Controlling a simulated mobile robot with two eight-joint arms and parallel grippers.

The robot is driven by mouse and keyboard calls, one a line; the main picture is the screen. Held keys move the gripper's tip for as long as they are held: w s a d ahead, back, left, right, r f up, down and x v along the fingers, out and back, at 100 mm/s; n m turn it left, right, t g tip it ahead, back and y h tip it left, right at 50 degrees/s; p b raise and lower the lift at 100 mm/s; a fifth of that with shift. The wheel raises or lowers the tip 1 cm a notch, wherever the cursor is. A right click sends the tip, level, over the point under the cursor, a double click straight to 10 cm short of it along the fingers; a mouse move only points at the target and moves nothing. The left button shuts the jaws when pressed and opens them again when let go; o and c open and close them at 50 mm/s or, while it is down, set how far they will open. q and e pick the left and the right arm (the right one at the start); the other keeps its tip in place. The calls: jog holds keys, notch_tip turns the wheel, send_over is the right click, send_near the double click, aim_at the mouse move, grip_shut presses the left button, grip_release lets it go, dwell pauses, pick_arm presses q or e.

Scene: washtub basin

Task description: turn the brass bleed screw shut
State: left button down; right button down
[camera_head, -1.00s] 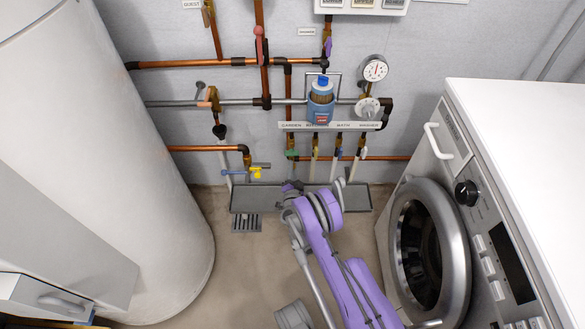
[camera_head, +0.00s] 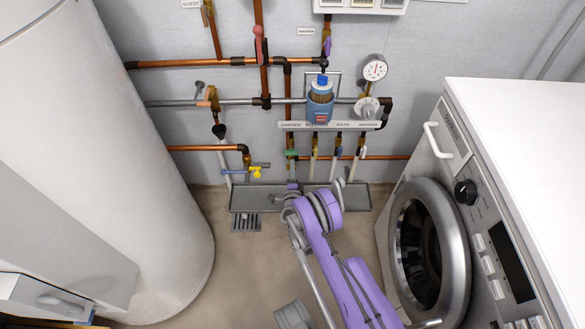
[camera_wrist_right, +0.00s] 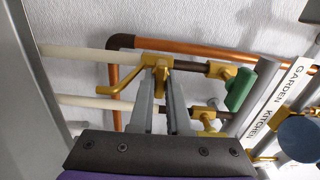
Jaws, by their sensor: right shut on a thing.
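The brass bleed screw (camera_wrist_right: 158,68) shows in the wrist view on a brass fitting on the pale pipe of the GARDEN line. My right gripper (camera_wrist_right: 161,78) is shut on it, with a grey finger on each side. A bent brass spout (camera_wrist_right: 118,82) sticks out beside the fingers. In the head view my right gripper (camera_head: 292,186) is low at the wall, below the green valve handle (camera_head: 291,153); the screw is too small and covered to make out there. My left gripper is not in view.
The green handle (camera_wrist_right: 240,88) sits farther along the same pipe, and the KITCHEN pipe runs close beside. A grey drip tray (camera_head: 356,197) lies below. A white tank (camera_head: 100,150) stands left, a washing machine (camera_head: 520,130) right. The floor between is clear.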

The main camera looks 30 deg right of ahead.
jog(key=shift+m, duration=0.4)
jog(key=c, duration=0.9)
grip_release()
jog(key=shift+n, duration=0.3)
